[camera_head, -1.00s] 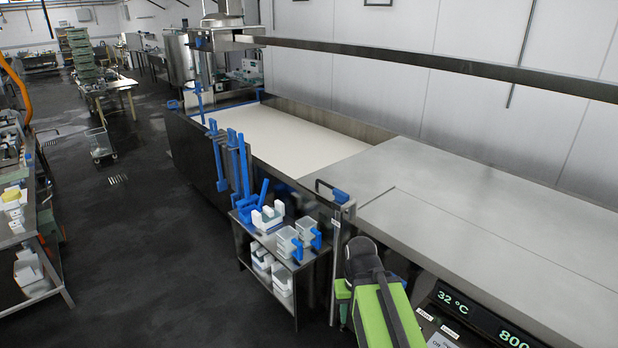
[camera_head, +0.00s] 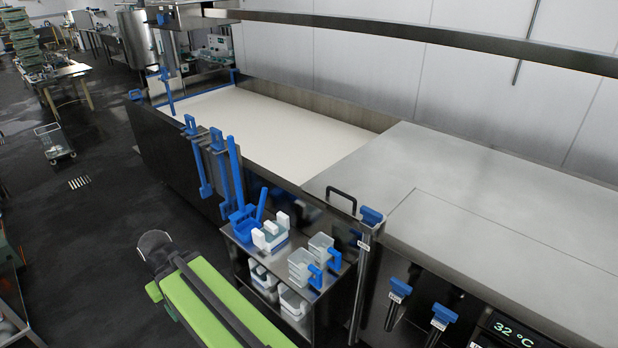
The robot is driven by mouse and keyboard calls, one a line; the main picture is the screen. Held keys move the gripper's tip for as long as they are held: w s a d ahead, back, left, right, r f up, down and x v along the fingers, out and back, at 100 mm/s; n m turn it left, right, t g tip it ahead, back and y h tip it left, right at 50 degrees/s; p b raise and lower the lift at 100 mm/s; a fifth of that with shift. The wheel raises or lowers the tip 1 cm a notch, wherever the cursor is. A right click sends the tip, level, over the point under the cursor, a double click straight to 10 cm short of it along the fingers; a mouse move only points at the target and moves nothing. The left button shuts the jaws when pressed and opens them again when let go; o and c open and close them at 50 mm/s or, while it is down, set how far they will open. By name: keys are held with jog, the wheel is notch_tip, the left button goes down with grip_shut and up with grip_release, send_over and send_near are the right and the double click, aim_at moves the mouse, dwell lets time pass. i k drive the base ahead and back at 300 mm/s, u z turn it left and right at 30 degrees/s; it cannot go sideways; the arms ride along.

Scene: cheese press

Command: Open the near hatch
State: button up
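A long steel vat (camera_head: 165,155) holds a white surface (camera_head: 280,125) at its far end. Flat steel covers (camera_head: 385,172) close its near end. A thin seam in them outlines a panel (camera_head: 500,240) at the right, which lies flat. A black bar handle (camera_head: 341,197) stands near the front edge of the cover, left of that panel. I cannot tell for certain which part is the near hatch; no cover is visibly raised. My green arm reaches up from the bottom, left of the small shelf. My gripper is not visible.
A small steel shelf (camera_head: 318,293) with white moulds stands against the vat. Blue-handled tools (camera_head: 236,170) hang on the vat side. Blue-topped fittings (camera_head: 398,290) and a display reading 32 °C (camera_head: 510,331) are at the lower right. A steel beam (camera_head: 420,32) runs above. The dark floor at left is mostly clear.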

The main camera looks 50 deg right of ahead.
aim_at(351, 184)
jog(key=z, duration=0.1)
jog(key=i, duration=1.2)
jog(key=z, duration=0.5)
